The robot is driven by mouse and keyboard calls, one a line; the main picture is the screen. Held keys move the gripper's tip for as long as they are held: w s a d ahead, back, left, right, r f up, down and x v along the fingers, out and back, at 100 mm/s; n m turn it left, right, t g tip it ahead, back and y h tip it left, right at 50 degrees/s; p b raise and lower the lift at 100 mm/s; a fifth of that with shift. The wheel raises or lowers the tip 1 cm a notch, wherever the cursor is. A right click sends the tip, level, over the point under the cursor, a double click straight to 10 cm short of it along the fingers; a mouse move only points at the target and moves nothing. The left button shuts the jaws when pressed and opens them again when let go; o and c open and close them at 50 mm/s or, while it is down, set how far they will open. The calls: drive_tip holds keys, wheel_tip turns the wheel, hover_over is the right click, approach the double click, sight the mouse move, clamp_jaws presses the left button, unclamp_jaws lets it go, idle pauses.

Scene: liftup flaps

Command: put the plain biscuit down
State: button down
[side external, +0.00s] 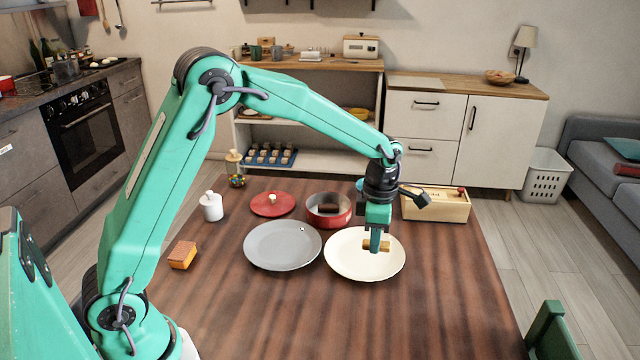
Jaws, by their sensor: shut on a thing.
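My gripper (376,245) is over the cream plate (350,268) at the right of the table's middle. It is shut on the plain biscuit (370,246), a small tan piece whose ends show on both sides of the jaws. The biscuit is at or just above the plate's surface; I cannot tell whether it touches. The jaws hide the biscuit's middle.
A grey plate (283,246) lies empty to the left. Behind stand a red pot (341,218) with a dark brown block in it, a red lid (272,204), a white jar (211,207) and a wooden box (436,207). A sponge-like block (183,255) lies at the left. The front table is clear.

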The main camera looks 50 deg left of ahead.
hover_over(362, 255)
wheel_tip(362, 255, down, 5)
drive_tip(key=shift+r, duration=0.1)
drive_tip(key=shift+f, duration=2)
drive_tip(key=shift+f, duration=0.15)
drive_tip(key=c, duration=1.3)
unclamp_jaws()
